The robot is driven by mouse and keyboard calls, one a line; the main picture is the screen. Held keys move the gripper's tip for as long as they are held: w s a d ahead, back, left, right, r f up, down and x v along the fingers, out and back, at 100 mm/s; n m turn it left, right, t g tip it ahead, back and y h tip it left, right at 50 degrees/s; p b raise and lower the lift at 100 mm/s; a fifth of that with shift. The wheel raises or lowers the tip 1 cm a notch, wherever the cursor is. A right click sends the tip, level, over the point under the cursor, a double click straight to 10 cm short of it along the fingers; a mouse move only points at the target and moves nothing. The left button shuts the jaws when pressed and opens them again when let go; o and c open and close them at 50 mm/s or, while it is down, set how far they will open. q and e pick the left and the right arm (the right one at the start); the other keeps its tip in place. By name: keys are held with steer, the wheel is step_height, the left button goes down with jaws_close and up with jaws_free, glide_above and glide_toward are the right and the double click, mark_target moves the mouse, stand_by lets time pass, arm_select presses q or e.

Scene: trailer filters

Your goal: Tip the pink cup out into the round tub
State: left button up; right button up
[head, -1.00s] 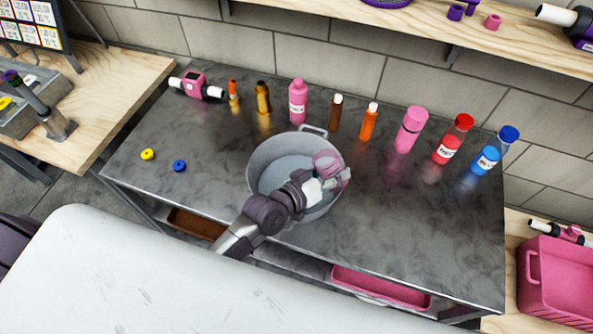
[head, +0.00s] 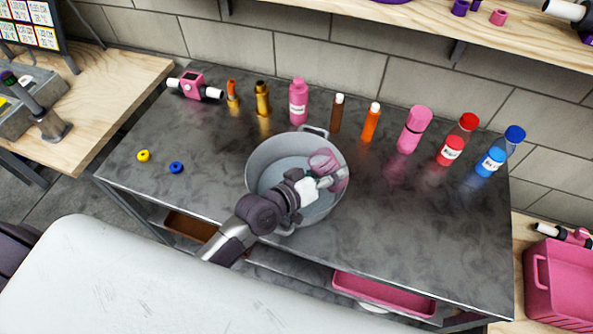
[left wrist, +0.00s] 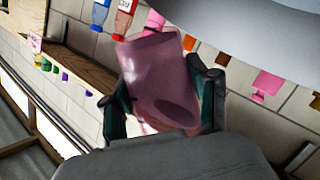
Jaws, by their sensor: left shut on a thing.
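The pink cup (head: 322,159) is see-through and is held over the right part of the round grey tub (head: 270,160), which stands on the dark metal table. My left gripper (head: 330,181) reaches over the tub and is shut on the cup. In the left wrist view, the cup (left wrist: 160,75) sits between the two dark green fingers of the gripper (left wrist: 163,103). The cup looks tilted, but I cannot tell how far. No stream from the cup can be made out. My right gripper is not in view.
Behind the tub stand a pink bottle (head: 298,101), a brown bottle (head: 337,113), an orange bottle (head: 371,122) and a pink flask (head: 414,129). A red bottle (head: 457,139) and a blue bottle (head: 500,152) stand at the right. The table's front right is clear.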

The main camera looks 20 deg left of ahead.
arm_select(q)
steer(key=shift+r+n+b, duration=0.35)
steer(key=shift+n+b, duration=0.25)
steer(key=shift+b, duration=0.3)
steer(key=shift+f+n+h+b, duration=0.15)
steer(key=shift+n+h+b, duration=0.2)
steer(key=shift+b, duration=0.3)
steer(key=shift+f+n+t+h+b, duration=0.15)
steer(key=shift+n+t+h+b, duration=0.15)
steer(key=shift+b, duration=0.7)
steer(key=shift+r+n+h+b, duration=0.25)
steer(key=shift+r+n+b, duration=0.25)
steer(key=shift+n+b, duration=0.25)
stand_by(0.5)
steer(key=shift+a+f+n+t+b, duration=0.1)
steer(key=shift+f+n+t+b, duration=0.3)
steer(key=shift+n+b, duration=0.7)
stand_by(0.4)
steer(key=shift+w+a+r+n+h+b, duration=0.25)
steer(key=shift+a+r+n+b, duration=0.2)
steer(key=shift+a+b, duration=0.5)
stand_by(0.7)
steer(key=shift+f+n+t+h+b, duration=0.25)
steer(key=shift+n+t+b, duration=0.3)
steer(key=shift+b, duration=0.55)
